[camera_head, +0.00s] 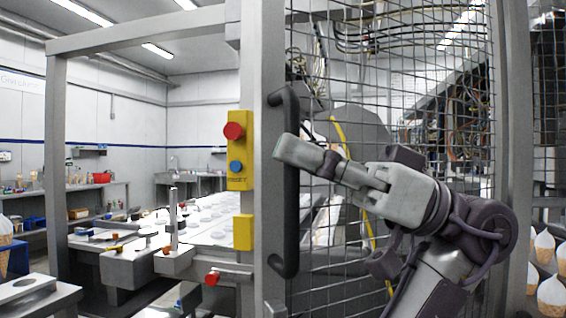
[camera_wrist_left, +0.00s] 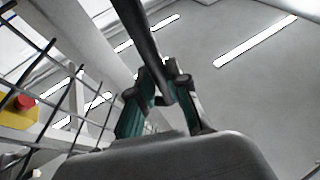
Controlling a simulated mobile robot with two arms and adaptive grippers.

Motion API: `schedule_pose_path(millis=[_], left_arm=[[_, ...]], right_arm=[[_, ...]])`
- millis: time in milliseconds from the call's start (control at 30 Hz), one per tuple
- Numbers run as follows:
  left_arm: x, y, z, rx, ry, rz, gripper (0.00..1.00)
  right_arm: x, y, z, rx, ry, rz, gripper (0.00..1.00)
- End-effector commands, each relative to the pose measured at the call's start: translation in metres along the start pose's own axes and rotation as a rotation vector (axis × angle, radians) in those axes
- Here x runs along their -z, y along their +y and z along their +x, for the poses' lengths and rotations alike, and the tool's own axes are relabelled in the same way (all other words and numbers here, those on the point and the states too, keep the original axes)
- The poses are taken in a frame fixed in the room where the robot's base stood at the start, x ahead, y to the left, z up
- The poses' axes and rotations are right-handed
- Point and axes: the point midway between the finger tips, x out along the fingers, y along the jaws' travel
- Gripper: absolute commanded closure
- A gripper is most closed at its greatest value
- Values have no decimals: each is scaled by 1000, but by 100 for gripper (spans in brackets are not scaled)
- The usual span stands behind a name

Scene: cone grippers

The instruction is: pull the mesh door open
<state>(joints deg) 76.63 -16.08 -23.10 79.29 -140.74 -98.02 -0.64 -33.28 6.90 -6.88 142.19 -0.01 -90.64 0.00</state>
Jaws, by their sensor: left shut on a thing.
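The mesh door (camera_head: 350,270) fills the right half of the head view, a wire grid in a grey metal frame. Its dark vertical bar handle (camera_head: 284,255) is at the door's left edge. My left gripper (camera_head: 288,150) is shut on the upper-middle part of the handle, its arm reaching across the mesh from the lower right. In the left wrist view the handle (camera_wrist_left: 138,30) runs between the two fingers (camera_wrist_left: 160,95). The fingers hide a short part of the bar. I cannot tell whether the door is ajar. My right gripper is not in view.
A yellow control box (camera_head: 240,180) with red and blue buttons is on the post left of the handle. A red knob (camera_head: 212,278) sits below it. Metal work tables (camera_head: 120,262) stand behind at left. Cone-shaped treats (camera_head: 550,295) stand at far right.

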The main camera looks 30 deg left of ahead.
Motion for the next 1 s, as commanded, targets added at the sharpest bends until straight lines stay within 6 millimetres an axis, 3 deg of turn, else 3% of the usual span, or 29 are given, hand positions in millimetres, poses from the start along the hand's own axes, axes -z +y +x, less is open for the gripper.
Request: schedule_pose_path(millis=[433, 467, 600, 867, 1000], left_arm=[[2, -4, -3, -3, 4, 0, 100], [2, -4, -3, -3, 5, 0, 81], [2, -4, -3, -2, 4, 0, 59], [2, -4, -3, -2, 3, 0, 59], [2, -4, -12, -3, 4, 1, 59]], right_arm=[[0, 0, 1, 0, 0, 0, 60], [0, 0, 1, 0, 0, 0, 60], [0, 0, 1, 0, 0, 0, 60], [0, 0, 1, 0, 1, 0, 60], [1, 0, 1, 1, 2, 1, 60]])
